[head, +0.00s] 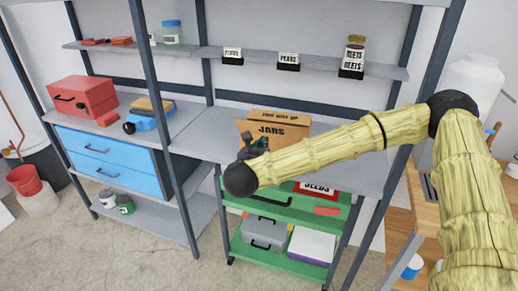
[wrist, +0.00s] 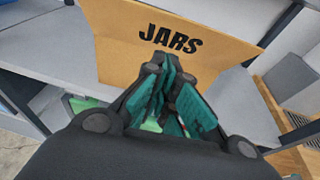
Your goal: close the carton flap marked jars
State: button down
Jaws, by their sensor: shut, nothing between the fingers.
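The cardboard carton stands on the grey shelf, mostly hidden behind my arm in the head view. Its brown flap marked JARS (head: 283,132) faces me and stands raised, with another flap marked THIS WAY UP (head: 280,116) behind it. In the wrist view the JARS flap (wrist: 120,40) spans the upper middle, its lettering upright. My gripper (head: 256,147) is at the lower left part of the JARS flap in the head view. In the wrist view my gripper (wrist: 176,78) is shut and empty, its tips just below the lettering. I cannot tell whether they touch the flap.
A green cart (head: 258,205) with a SEEDS box (head: 318,188) stands below the shelf. Blue drawers (head: 105,160), a red toolbox (head: 82,97) and a blue tool (head: 150,118) are to the left. A rack post (head: 168,125) rises left of the carton. The shelf (head: 205,140) is bare left of the carton.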

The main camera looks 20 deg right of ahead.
aim_at(269, 130)
jog(key=w+r, duration=0.1)
jog(key=w+d+r+p, duration=0.1)
jog(key=shift+w+d, duration=0.3)
jog(key=shift+w, duration=0.05)
jog(key=shift+w+d, duration=0.1)
jog(key=shift+w, duration=0.1)
jog(key=shift+p, duration=0.3)
